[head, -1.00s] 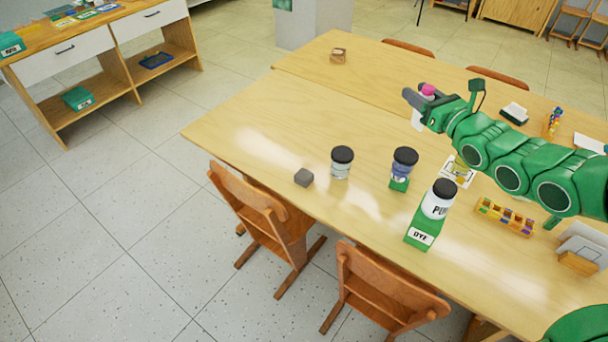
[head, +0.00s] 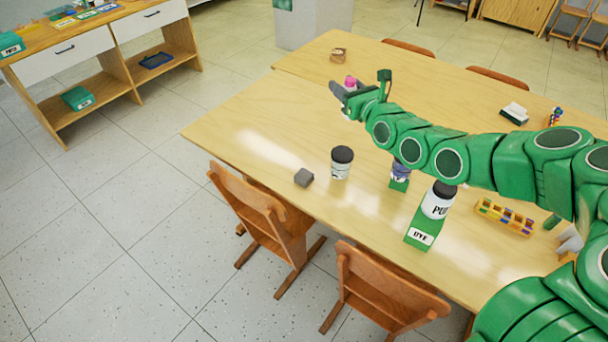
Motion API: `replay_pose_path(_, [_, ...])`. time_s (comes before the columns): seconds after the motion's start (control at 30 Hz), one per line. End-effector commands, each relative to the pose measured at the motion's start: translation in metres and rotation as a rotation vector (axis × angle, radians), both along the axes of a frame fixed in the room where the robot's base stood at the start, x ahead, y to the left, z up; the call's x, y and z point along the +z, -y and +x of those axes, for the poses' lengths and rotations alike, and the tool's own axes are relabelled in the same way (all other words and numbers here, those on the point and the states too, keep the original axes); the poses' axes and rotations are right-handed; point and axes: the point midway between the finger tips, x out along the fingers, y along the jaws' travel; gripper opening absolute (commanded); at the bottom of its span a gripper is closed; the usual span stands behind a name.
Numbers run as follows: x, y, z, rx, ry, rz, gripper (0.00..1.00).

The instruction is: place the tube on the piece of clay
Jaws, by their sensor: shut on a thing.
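My gripper (head: 343,92) is shut on a tube with a pink cap (head: 350,82) and holds it above the far part of the near table. Most of the tube's pale body is hidden behind the gripper. A small grey block (head: 303,177), which looks like the piece of clay, lies near the table's front edge. It is below and left of my gripper in the picture, apart from it, and nothing rests on it.
A black-lidded jar (head: 341,162) stands just right of the grey block. A second jar (head: 401,172), partly behind my arm, and a third jar (head: 437,200) on a green dye box (head: 420,236) stand further right. A small brown object (head: 338,55) lies on the far table. Table left of the block is clear.

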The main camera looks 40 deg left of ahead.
Motion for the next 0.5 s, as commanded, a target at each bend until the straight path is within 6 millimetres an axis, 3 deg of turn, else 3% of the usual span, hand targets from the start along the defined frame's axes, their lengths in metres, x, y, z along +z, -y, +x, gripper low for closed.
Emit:
replay_pose_path(0.2, [-0.013,-0.044,-0.024,0.019,-0.001,0.0,0.1])
replay_pose_path(0.5, [-0.027,-0.084,-0.051,0.038,0.0,-0.001,0.1])
